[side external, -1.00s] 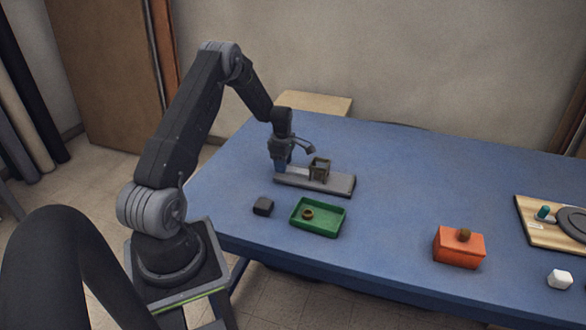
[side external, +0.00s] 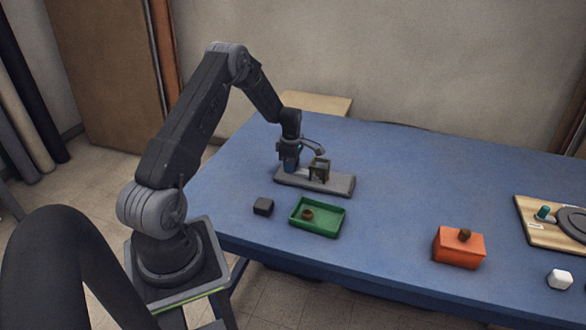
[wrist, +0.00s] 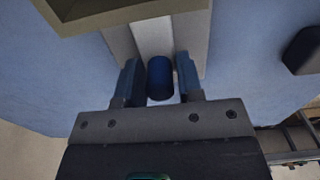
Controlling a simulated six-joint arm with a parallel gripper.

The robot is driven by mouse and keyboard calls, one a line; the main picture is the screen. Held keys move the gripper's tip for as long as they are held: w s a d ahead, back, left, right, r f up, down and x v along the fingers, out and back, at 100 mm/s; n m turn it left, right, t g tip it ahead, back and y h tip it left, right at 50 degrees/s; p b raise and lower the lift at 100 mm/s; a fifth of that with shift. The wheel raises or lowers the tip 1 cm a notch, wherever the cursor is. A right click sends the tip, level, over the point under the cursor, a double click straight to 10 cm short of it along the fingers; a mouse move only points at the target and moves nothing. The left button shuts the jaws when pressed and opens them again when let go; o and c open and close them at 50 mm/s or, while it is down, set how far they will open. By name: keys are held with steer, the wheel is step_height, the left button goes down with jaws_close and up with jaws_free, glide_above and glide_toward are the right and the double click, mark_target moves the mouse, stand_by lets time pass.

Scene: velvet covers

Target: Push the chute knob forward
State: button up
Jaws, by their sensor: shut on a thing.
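The chute is a long grey base (side external: 338,186) on the blue table, with a small brown square frame (side external: 320,168) standing on it. In the wrist view the frame's edge (wrist: 120,14) crosses the top left. The chute knob is a dark blue upright cylinder (wrist: 160,78) over the pale slot in the base. My gripper (side external: 289,163) is low over the left end of the base, left of the frame. In the wrist view its two blue-grey fingers stand on either side of the knob, shut on it. The side view hides the knob behind the fingers.
A green tray (side external: 327,219) holding a brown ring (side external: 307,214) lies in front of the chute. A dark block (side external: 263,206) is left of it. An orange box (side external: 455,250), a white block (side external: 559,279) and a wooden board (side external: 535,232) are to the right. The table's middle is clear.

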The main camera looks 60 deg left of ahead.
mark_target(304, 171)
steer(key=shift+w+d, duration=1.6)
steer(key=o, duration=1.4)
steer(key=shift+o, duration=0.2)
steer(key=shift+r, duration=0.1)
steer(key=shift+r, duration=3.4)
